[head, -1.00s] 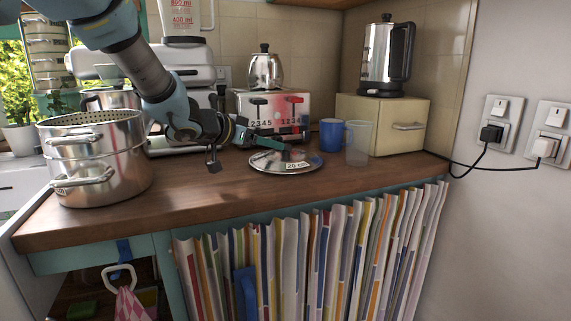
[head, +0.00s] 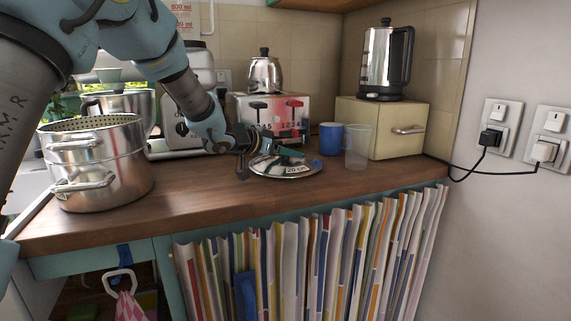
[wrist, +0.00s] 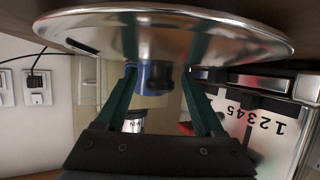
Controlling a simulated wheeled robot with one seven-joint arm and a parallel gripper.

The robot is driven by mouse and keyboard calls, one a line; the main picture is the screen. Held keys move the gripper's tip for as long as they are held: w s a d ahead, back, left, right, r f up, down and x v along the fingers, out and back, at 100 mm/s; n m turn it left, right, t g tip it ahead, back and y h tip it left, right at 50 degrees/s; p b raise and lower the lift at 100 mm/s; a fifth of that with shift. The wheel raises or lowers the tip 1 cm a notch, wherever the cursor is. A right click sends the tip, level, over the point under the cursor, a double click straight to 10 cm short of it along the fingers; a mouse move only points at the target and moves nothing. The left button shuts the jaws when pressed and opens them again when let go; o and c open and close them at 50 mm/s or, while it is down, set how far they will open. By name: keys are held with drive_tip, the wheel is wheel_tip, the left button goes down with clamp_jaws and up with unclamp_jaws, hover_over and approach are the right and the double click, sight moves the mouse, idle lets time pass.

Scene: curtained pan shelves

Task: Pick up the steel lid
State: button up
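The steel lid (head: 300,169), shiny and round with a "20 cm" label, lies flat on the wooden counter. In the wrist view its underside-up image (wrist: 240,40) fills the top, as that view is upside down. My gripper (head: 287,153) reaches in low from the left, just above the lid. In the wrist view my green fingers (wrist: 157,78) are apart, one on each side of a dark knob-like shape. Small gaps seem to show beside it. The blue mug behind overlaps this shape, so contact is hard to judge.
A blue mug (head: 331,138) and a clear cup (head: 357,147) stand right of the lid. The toaster (head: 272,112) is close behind, with a kettle (head: 264,75) above it. A steel pot (head: 100,165) stands left. The counter's front strip (head: 200,195) is clear.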

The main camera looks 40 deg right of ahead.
clamp_jaws()
idle(0.3)
idle(0.3)
